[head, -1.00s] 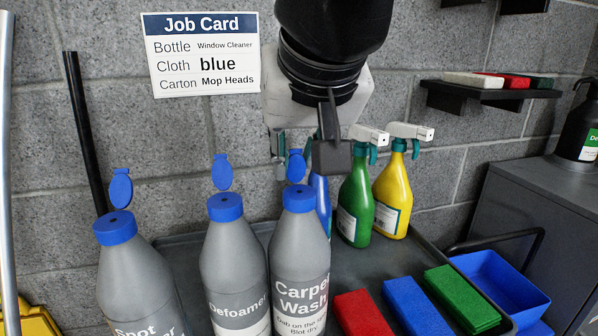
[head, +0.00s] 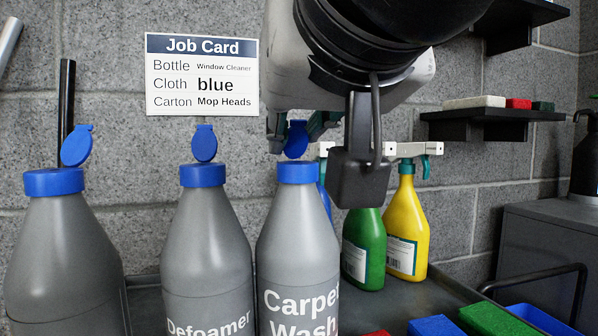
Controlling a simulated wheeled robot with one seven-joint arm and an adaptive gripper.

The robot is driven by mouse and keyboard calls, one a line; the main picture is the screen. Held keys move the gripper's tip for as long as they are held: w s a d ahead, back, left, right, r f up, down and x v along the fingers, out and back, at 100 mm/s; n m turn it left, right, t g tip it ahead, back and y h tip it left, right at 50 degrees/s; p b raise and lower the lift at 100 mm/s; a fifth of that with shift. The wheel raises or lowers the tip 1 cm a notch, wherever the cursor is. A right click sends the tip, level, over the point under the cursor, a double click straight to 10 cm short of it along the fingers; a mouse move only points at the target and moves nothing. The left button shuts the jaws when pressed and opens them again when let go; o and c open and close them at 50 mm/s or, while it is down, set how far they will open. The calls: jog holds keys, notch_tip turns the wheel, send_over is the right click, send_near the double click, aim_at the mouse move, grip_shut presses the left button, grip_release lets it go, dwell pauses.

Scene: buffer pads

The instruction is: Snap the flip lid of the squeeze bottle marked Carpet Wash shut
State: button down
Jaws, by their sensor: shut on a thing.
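The grey Carpet Wash squeeze bottle (head: 296,235) stands upright in the middle, with a blue cap (head: 297,171). Its blue flip lid (head: 295,141) stands up open above the cap. My gripper (head: 294,133) comes from above, its fingertips on either side of this lid, shut on it. My wrist hides part of the upper right and some of the fingers. The Defoamer bottle (head: 205,245) stands to the left with its lid up.
Another grey bottle (head: 65,250) with a raised blue lid stands at far left. Green (head: 363,245) and yellow (head: 406,230) spray bottles stand behind on the right. Colored blocks (head: 490,320) lie at front right. A wall shelf (head: 490,123) is at right.

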jog(key=shift+s+d+f+t+b, duration=0.2)
jog(key=shift+t+b, duration=0.3)
jog(key=shift+b, duration=0.8)
jog(key=shift+s+a+f+t+b, duration=0.1)
jog(key=shift+f+t+b, duration=0.3)
jog(key=shift+b, duration=0.9)
jog(key=shift+r+t+y+b, duration=0.15)
jog(key=shift+t+y+b, duration=0.25)
jog(key=shift+b, duration=0.45)
jog(key=c, duration=1.5)
grip_release()
jog(key=shift+o, duration=0.2)
jog(key=v, duration=1.2)
jog(key=shift+s, duration=0.15)
